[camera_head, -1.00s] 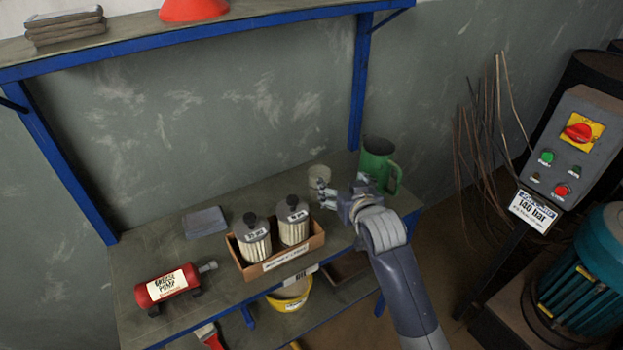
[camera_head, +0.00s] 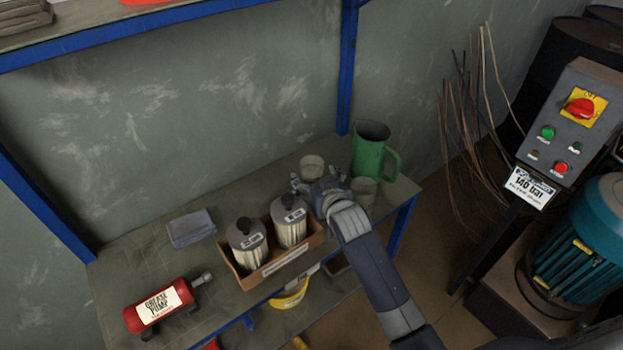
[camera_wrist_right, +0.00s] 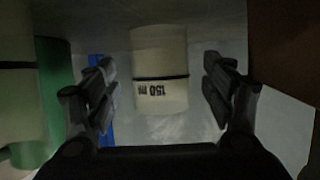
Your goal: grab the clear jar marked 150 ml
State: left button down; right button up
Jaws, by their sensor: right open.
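The clear jar marked 150 ml (camera_wrist_right: 160,60) shows in the right wrist view, its label upside down and a dark band around it. In the head view this jar (camera_head: 312,166) stands on the bench just beyond my right gripper (camera_head: 317,180). In the right wrist view my right gripper (camera_wrist_right: 160,88) is open, one finger on each side of the jar, with gaps visible on both sides. A second pale jar (camera_head: 365,188) stands to the right of the gripper, and part of it shows at the left edge of the wrist view (camera_wrist_right: 18,90). My left gripper is not in view.
A green jug (camera_head: 369,154) stands right of the jar, close to the second jar. A cardboard box (camera_head: 270,274) with two dark-topped filter canisters is left of my right arm.

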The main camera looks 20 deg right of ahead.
aim_at(309, 170)
jog(key=shift+w, duration=0.55)
jog(key=x, duration=0.4)
jog(key=shift+w+f, duration=0.15)
jog(key=shift+w, duration=0.2)
jog(key=shift+w+f+b, duration=0.1)
jog(key=shift+w+b, duration=0.2)
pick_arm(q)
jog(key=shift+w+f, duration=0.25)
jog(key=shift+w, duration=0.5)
pick_arm(e)
jog(key=shift+w, duration=0.15)
jog(key=c, duration=1.2)
